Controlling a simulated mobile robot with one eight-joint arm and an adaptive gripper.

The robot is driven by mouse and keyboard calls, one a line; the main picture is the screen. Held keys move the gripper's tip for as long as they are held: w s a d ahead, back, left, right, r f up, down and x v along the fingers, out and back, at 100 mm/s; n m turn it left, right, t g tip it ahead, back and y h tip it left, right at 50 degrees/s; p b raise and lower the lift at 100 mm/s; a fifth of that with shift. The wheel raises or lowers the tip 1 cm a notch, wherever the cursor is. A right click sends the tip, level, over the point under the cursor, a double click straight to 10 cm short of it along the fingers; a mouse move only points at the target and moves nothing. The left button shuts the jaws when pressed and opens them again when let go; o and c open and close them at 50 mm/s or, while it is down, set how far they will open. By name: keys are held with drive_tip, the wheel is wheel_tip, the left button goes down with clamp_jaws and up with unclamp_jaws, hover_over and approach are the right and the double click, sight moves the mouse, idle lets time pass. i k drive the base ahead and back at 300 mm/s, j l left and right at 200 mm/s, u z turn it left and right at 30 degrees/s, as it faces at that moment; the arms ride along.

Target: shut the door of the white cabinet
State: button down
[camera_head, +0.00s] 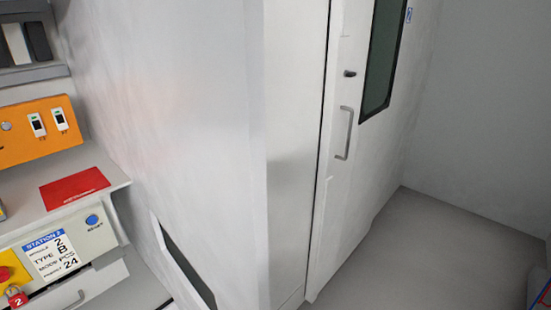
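The tall white cabinet (165,110) fills the middle and left of the head view. Its narrow face (297,150) is on the right of a vertical corner. Right of this is a white door panel (350,200) with a grey bar handle (344,133), a small black latch or lock (349,73) and a dark window (382,55). A thin dark line runs between the narrow face and the door panel. I cannot tell from this angle how far the door stands open. My gripper is not in view.
At left is a station with an orange panel (40,130), a red plate (75,187), a "Station 2" label (52,255) and a red padlock (15,295). Grey floor (425,250) is clear at right, before a plain wall (480,110). Something blue and red is cut off bottom right.

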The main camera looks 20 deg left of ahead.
sight(184, 80)
drive_tip(key=i+u, duration=0.15)
drive_tip(key=u, duration=0.3)
drive_tip(key=i+l+u, duration=0.15)
drive_tip(key=u, duration=0.3)
drive_tip(key=i+l+u, duration=0.15)
drive_tip(key=u, duration=0.25)
drive_tip(key=i+l+u, duration=0.1)
drive_tip(key=u, duration=0.35)
drive_tip(key=l+u, duration=0.3)
drive_tip(key=u, duration=0.15)
drive_tip(key=i+l+u, duration=0.1)
drive_tip(key=l+u, duration=0.2)
drive_tip(key=u, duration=0.15)
drive_tip(key=i+l+u, duration=0.1)
drive_tip(key=l+u, duration=0.65)
drive_tip(key=l, duration=0.25)
drive_tip(key=k+j+z, duration=0.3)
